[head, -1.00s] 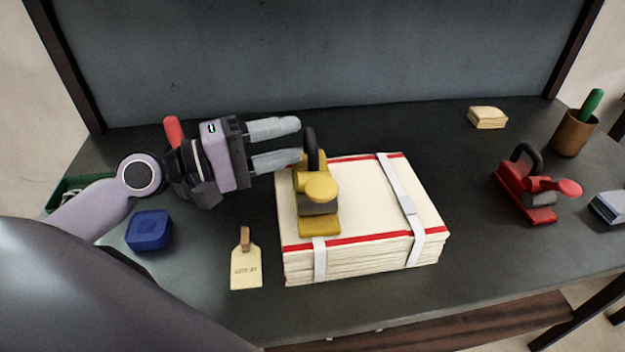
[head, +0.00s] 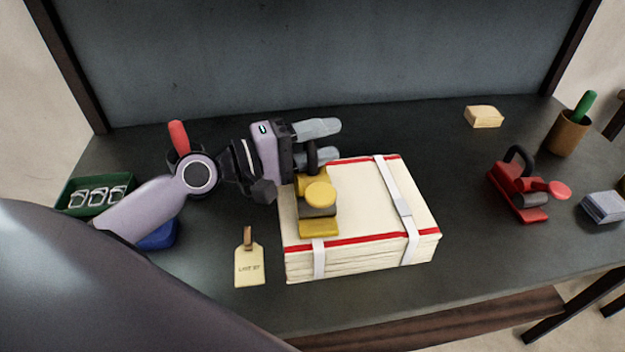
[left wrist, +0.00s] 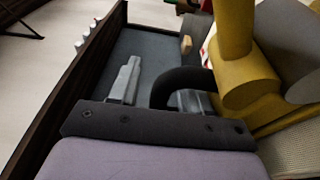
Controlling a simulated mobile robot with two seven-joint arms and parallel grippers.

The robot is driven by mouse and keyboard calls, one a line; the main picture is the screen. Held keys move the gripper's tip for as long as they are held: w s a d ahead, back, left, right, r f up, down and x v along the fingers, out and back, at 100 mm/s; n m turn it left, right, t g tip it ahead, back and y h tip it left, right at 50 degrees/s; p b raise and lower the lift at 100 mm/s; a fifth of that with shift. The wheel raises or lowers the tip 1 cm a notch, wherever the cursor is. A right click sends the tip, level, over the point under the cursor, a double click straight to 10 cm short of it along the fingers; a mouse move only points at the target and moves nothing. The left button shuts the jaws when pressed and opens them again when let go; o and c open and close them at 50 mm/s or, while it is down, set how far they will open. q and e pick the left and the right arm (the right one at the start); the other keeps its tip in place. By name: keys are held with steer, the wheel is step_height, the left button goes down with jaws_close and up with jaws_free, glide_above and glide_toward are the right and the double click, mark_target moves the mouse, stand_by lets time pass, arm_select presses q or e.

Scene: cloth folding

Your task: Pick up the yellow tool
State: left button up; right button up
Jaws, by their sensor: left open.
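The yellow tool (head: 319,205) stands on the left part of a strapped stack of cream cloth (head: 362,205). It has a round yellow knob, a grey band and a black loop handle at its back. My left gripper (head: 320,142) is open at the tool's back end, its fingers pointing right. In the left wrist view the black handle (left wrist: 180,82) rises between the two grey fingers (left wrist: 155,92), and the yellow body (left wrist: 245,75) is close on the right. I cannot tell whether the fingers touch the handle. My right gripper is not in view.
A similar red tool (head: 520,190) stands on the right of the dark table (head: 430,135). A tag (head: 250,264), a blue object (head: 160,237) and a green tray (head: 72,196) are at left.

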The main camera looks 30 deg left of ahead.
arm_select(q)
jaws_close()
stand_by(1.3)
steer(key=shift+r, duration=0.15)
